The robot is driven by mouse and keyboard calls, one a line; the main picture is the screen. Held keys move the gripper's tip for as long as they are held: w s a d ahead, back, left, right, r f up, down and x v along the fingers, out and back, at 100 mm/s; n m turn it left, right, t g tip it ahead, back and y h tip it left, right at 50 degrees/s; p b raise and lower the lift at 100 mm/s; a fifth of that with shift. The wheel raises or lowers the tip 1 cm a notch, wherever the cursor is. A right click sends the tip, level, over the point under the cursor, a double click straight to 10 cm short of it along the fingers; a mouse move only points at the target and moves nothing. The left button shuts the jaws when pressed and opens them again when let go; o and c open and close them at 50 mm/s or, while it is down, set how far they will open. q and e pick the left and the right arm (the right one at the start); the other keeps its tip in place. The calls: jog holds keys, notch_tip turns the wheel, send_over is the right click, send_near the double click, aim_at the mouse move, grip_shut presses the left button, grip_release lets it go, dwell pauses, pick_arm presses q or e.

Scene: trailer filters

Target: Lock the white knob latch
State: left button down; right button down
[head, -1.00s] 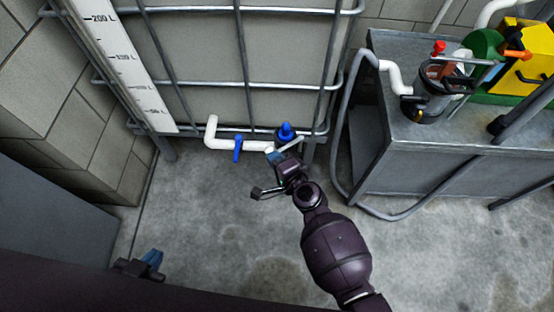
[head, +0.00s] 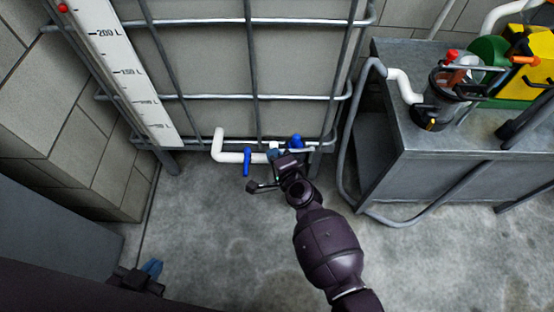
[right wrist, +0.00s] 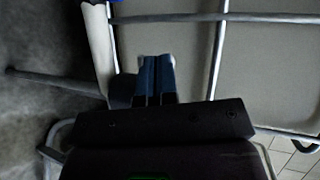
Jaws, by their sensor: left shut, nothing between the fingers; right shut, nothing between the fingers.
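I cannot clearly pick out the white knob latch. A white pipe (head: 232,155) runs along the tank's foot in the head view, with a blue lever (head: 247,162) hanging from it and a blue cap (head: 296,141) further right. My right gripper (head: 274,154) is shut at the pipe's right end, and its arm hides part of that area. In the right wrist view its blue fingers (right wrist: 157,78) are together and empty, with a white pipe (right wrist: 100,45) to their left. Contact cannot be told. My left gripper (head: 152,268) is shut at the lower left, far from the pipe.
The caged tank (head: 200,70) stands behind the pipe, with a white level scale (head: 125,75). A metal cart (head: 455,150) with a clear filter canister (head: 440,98) and a curved grey rail stands on the right. The concrete floor (head: 200,230) in front is clear.

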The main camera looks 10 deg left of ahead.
pick_arm(q)
jog(key=shift+w+d+r, duration=0.15)
jog(key=shift+d+r, duration=0.05)
jog(key=shift+r, duration=0.15)
pick_arm(e)
jog(key=shift+w+a+r, duration=0.15)
jog(key=shift+w+a, duration=0.15)
jog(key=shift+w, duration=0.35)
